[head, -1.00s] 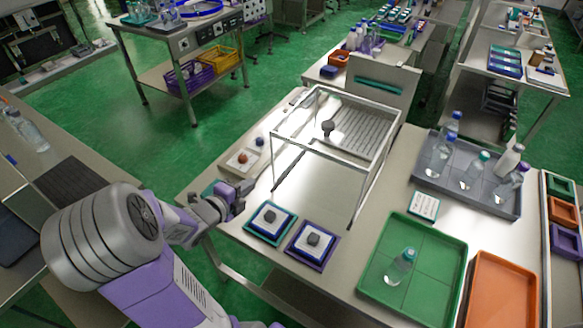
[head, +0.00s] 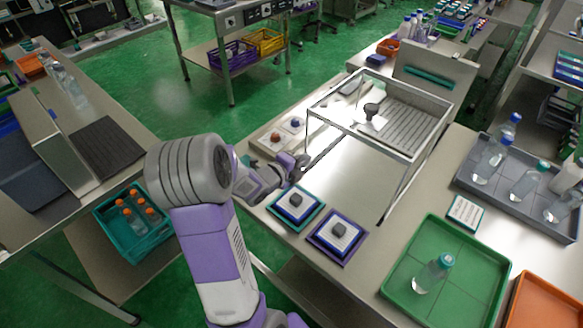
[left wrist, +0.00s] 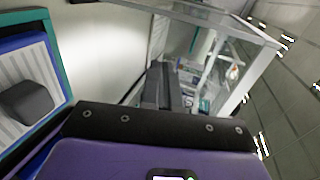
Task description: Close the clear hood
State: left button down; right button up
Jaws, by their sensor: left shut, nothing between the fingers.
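The clear hood (head: 347,129) is a see-through box with pale metal edges. It stands over the right back of the steel bench, with a long edge running down to the bench at its front. The hood also shows in the left wrist view (left wrist: 235,75), beyond my fingers. Under it are a ribbed grey plate (head: 405,122) and a dark round knob (head: 372,108). My left gripper (head: 302,162) is shut and empty, low by the hood's left front corner. The left wrist view shows its dark fingers (left wrist: 165,85) together. I cannot tell whether they touch the hood. My right gripper is out of view.
Two square trays with dark blocks, one teal (head: 296,204) and one purple (head: 338,236), lie just in front of my left gripper. A button panel (head: 284,134) is behind it. A green tray (head: 470,262) holding a bottle stands to the right.

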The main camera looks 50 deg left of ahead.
aim_at(319, 149)
pick_arm(q)
jog(key=shift+w+a, duration=0.2)
jog(key=shift+w, duration=2)
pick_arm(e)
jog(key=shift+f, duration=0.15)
